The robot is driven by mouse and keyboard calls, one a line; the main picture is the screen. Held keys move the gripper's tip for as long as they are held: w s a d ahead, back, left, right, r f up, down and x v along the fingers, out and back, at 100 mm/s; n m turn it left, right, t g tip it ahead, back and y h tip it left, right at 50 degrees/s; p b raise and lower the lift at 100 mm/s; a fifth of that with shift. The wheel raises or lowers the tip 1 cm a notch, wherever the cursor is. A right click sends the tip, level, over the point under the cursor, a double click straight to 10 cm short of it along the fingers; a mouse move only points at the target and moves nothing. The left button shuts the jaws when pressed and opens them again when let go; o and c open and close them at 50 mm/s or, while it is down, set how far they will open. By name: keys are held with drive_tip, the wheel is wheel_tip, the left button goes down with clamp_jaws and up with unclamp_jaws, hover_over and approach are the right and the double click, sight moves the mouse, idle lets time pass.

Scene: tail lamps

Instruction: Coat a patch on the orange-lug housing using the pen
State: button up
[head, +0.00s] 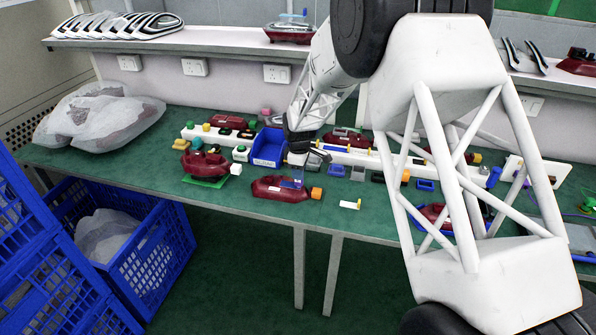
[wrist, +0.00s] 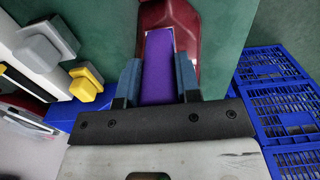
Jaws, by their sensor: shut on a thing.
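The dark red housing with an orange lug (head: 316,193) lies on the green table near its front edge. The housing body (head: 272,188) also shows in the wrist view (wrist: 189,28), at the top. My gripper (head: 297,168) is right over this housing. In the wrist view its two blue-grey fingers (wrist: 158,75) are shut on a broad purple body, which I take to be the pen (wrist: 158,68). The pen's far end overlaps the housing in the wrist view; I cannot tell whether it touches. The orange lug is not visible in the wrist view.
A blue bin (head: 268,147) stands just behind my gripper. Another red housing (head: 203,163) sits on a green plate to the left. A small white block (head: 350,204) lies to the right. A long white rack with small coloured parts runs behind. Blue crates (head: 150,245) stand below left.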

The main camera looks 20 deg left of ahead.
drive_tip(key=shift+a, duration=3.45)
wheel_tip(320, 180, up, 8)
